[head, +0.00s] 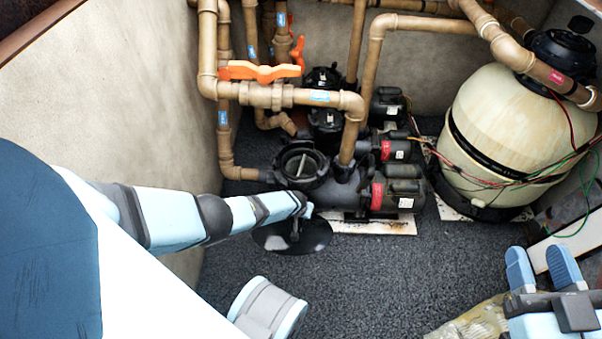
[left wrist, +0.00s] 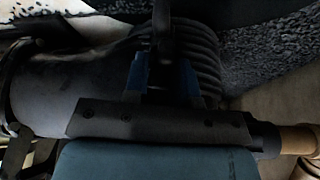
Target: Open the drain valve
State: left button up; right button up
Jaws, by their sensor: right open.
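Two orange valve handles show in the head view: a long one (head: 260,72) on a horizontal tan pipe and a shorter one (head: 298,53) on an upright pipe. I cannot tell which is the drain valve. My left gripper (head: 298,212) is below these handles, in front of the near pump. It appears shut on the upright grip of a round black lid (head: 292,238). In the left wrist view, its blue fingers (left wrist: 163,80) stand on both sides of a dark bar. My right gripper (head: 543,268) is open and empty at the lower right.
The near black pump (head: 375,194) has an uncovered strainer pot (head: 301,164). More pumps and tan pipes stand behind it. A large cream filter tank (head: 508,130) with loose wires stands at the right. Dark gravel (head: 370,275) is open in front. A beige wall (head: 110,110) bounds the left.

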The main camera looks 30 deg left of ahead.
pick_arm(q)
grip_shut()
jog(key=shift+d+n, duration=0.1)
jog(key=shift+n, duration=0.5)
jog(key=shift+n+y, duration=0.5)
jog(key=shift+n, duration=0.6)
jog(key=shift+o, duration=1.9)
grip_release()
